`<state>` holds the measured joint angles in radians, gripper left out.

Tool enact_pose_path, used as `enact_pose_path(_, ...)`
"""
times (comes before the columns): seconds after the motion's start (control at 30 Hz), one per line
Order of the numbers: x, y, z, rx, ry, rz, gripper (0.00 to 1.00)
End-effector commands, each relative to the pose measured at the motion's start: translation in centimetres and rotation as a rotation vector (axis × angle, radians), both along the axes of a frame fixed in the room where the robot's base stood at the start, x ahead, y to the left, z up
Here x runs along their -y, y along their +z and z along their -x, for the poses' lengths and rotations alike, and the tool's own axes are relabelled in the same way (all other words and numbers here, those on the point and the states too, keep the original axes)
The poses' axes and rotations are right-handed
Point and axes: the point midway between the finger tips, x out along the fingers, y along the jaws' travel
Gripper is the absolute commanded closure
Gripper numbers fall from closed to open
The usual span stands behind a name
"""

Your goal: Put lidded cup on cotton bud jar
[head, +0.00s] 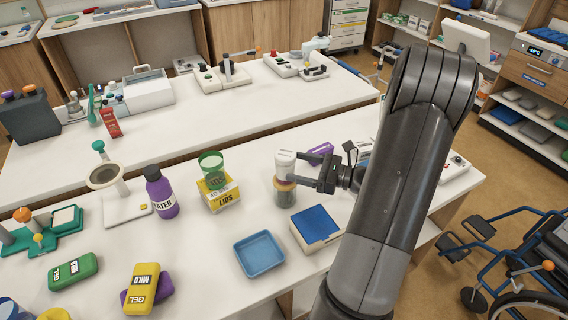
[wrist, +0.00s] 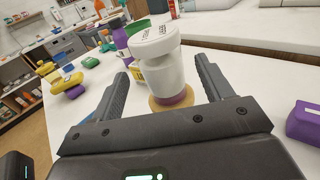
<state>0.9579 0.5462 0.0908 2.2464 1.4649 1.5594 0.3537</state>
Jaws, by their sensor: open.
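The lidded cup (head: 284,165) is white with a white lid. It appears to rest upright on top of the cotton bud jar (head: 284,195), a grey see-through jar with a tan lid on the table. In the wrist view the cup (wrist: 162,72) stands with a purple band at its foot, over the jar's tan lid (wrist: 158,105). My gripper (head: 299,168) is open, to the right of the cup at its height. In the wrist view its fingers lie on either side of the cup, with gaps visible. The jar's body is mostly hidden there.
A yellow lids box (head: 220,198) with a green cup (head: 211,163) on it and a purple bottle (head: 161,192) stand to the left. A blue tray (head: 259,254) and a blue-topped box (head: 316,227) lie in front. A purple box (head: 320,152) is behind my gripper.

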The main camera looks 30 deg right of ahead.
Motion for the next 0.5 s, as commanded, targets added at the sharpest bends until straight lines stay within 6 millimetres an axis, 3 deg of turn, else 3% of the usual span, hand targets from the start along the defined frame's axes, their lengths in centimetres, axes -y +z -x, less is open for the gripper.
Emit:
enact_pose_path(0.2, 2.9, 0.0, 2.7, 0.001, -0.003, 0.001, 0.27)
enact_pose_path(0.5, 3.9, 0.0, 3.9, 0.000, 0.001, 0.000, 0.27)
